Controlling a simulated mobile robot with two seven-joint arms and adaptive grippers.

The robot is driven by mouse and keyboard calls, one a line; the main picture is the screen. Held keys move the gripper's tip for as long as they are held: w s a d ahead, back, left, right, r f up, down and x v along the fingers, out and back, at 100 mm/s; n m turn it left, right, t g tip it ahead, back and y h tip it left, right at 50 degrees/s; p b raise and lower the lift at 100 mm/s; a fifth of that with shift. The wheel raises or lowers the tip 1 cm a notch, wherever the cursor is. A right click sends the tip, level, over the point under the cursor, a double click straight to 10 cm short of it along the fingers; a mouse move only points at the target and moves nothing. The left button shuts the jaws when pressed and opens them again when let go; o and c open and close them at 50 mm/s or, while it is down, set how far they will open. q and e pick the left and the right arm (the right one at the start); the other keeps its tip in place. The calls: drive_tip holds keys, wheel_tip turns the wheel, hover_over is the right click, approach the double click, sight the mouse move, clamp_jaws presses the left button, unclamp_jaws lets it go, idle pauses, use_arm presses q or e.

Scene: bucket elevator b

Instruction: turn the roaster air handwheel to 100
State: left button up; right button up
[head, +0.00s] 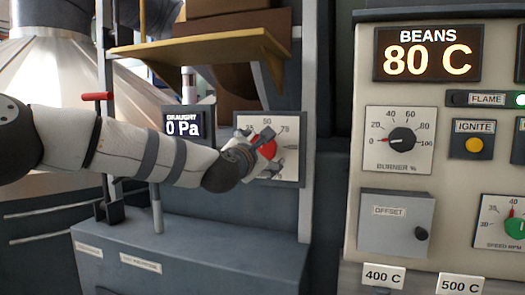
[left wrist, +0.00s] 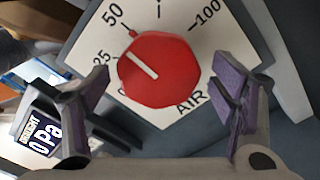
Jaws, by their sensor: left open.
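The red air handwheel (left wrist: 160,70) is a round knob with a white pointer line, on a pale dial plate (left wrist: 215,70) marked AIR. In the left wrist view its line points up-left, between the 25 and 50 marks; the 100 mark is at upper right. In the head view the handwheel (head: 267,149) is partly hidden by my left gripper (head: 267,152). My left gripper is open, with one purple-padded finger on each side of the handwheel in the left wrist view (left wrist: 166,88). Gaps show between the fingers and the wheel. My right gripper is not in view.
A draught display (head: 183,127) reading 0 Pa stands left of the dial, behind my left arm. A yellowish shelf (head: 200,47) overhangs above. A control panel (head: 445,180) with a burner dial (head: 398,140) and a beans display reading 80 C stands to the right.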

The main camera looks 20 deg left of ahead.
use_arm(q)
drive_tip(key=shift+w, duration=0.8)
drive_tip(key=c, duration=1.2)
